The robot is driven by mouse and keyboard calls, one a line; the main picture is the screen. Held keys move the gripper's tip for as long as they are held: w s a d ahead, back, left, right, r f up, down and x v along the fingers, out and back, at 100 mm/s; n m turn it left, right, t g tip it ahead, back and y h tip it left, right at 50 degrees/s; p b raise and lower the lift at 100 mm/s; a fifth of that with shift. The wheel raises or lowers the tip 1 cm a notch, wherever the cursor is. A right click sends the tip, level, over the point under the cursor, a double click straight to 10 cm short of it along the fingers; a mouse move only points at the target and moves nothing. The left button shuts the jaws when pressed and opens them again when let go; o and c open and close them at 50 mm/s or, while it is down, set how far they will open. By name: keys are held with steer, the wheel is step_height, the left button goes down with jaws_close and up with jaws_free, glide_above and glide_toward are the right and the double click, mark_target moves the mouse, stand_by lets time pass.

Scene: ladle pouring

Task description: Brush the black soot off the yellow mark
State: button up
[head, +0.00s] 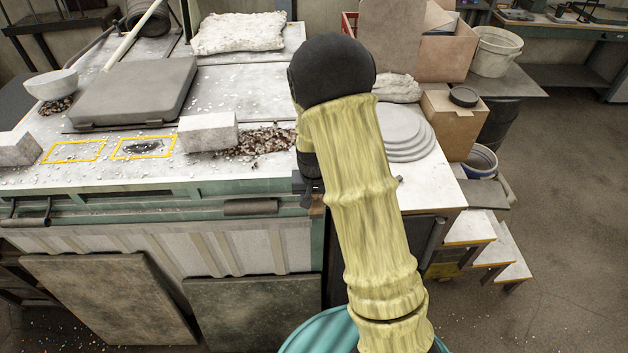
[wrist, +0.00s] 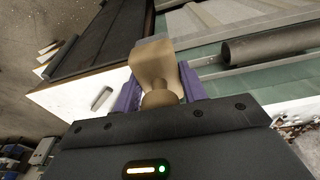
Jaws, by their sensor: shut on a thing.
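The black soot (head: 147,147) is a dark smudge inside the right-hand yellow mark (head: 116,158), a thin yellow rectangle on the pale worktop. In the wrist view my gripper (wrist: 160,84) has its purple fingers shut on a tan brush (wrist: 153,62) with a rounded wooden handle and a greyish far end. In the head view my arm hides the brush and most of my gripper, at the worktop's front right corner. The brush is well to the right of the soot, apart from it.
A second yellow rectangle (head: 75,144) lies to the left. Pale blocks stand at left (head: 18,149) and right (head: 207,132) of the marks. Dark gravel (head: 262,141) lies beside the right block. A grey slab (head: 135,90) lies behind. White crumbs dot the worktop.

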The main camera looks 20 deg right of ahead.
steer(key=s+f, duration=0.2)
steer(key=f, duration=0.6)
steer(key=s+f+n, duration=0.1)
steer(key=s+f, duration=0.1)
steer(key=f, duration=0.7)
steer(key=s+f+n+b, duration=0.1)
steer(key=s+f, duration=0.1)
steer(key=f, duration=0.7)
steer(key=shift+s+f, duration=0.1)
steer(key=shift+n+y, duration=0.3)
steer(key=shift+n, duration=0.1)
steer(key=f+b, duration=0.1)
steer(key=f, duration=0.1)
steer(key=f+b, duration=0.2)
steer(key=f, duration=0.1)
steer(key=f+b, duration=0.2)
steer(key=shift+s+a+f, duration=0.1)
steer(key=shift+s+f, duration=0.2)
